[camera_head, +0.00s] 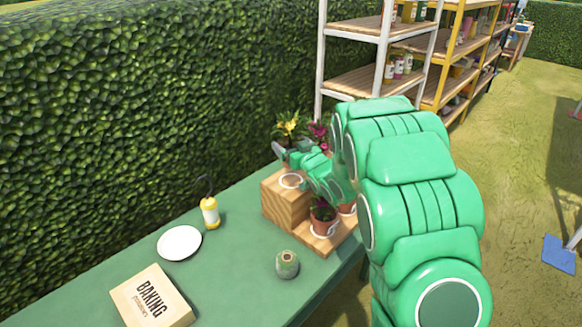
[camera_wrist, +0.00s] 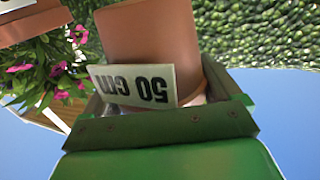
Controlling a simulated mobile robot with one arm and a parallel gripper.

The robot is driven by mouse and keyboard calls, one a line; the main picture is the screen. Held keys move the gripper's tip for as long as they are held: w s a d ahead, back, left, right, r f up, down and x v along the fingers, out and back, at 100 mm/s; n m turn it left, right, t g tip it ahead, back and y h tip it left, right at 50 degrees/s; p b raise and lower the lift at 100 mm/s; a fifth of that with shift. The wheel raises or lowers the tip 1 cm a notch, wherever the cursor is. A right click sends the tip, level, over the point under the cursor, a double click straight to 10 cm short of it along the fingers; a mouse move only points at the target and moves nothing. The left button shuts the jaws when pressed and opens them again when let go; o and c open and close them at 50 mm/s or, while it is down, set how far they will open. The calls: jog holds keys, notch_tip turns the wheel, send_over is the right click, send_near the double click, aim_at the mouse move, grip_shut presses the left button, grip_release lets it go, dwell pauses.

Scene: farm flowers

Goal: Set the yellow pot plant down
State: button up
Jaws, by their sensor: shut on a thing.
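The yellow pot plant (camera_head: 290,124) has yellow flowers and green leaves; its pot is mostly hidden behind my gripper in the head view. My gripper (camera_head: 284,151) is shut on its terracotta pot, which fills the middle of the wrist view (camera_wrist: 150,45). A white label reading "50 cm" (camera_wrist: 135,84) shows upside down against the pot. The plant is above and behind the wooden stepped stand (camera_head: 283,207). A white ring mark (camera_head: 291,181) shows empty on the stand's upper step. I cannot tell how high the pot is held.
A dark-leaved potted plant (camera_head: 323,215) stands on the lower step, with another pot beside it partly hidden by my arm. Pink flowers (camera_head: 319,133) show behind my gripper.

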jog(key=shift+f, duration=3.4)
jog(key=shift+f, duration=0.25)
jog(key=o, duration=1.1)
jog(key=shift+r+v, duration=0.15)
jog(key=shift+v, duration=1.8)
jog(key=shift+r+v, duration=0.15)
jog(key=shift+v, duration=1.85)
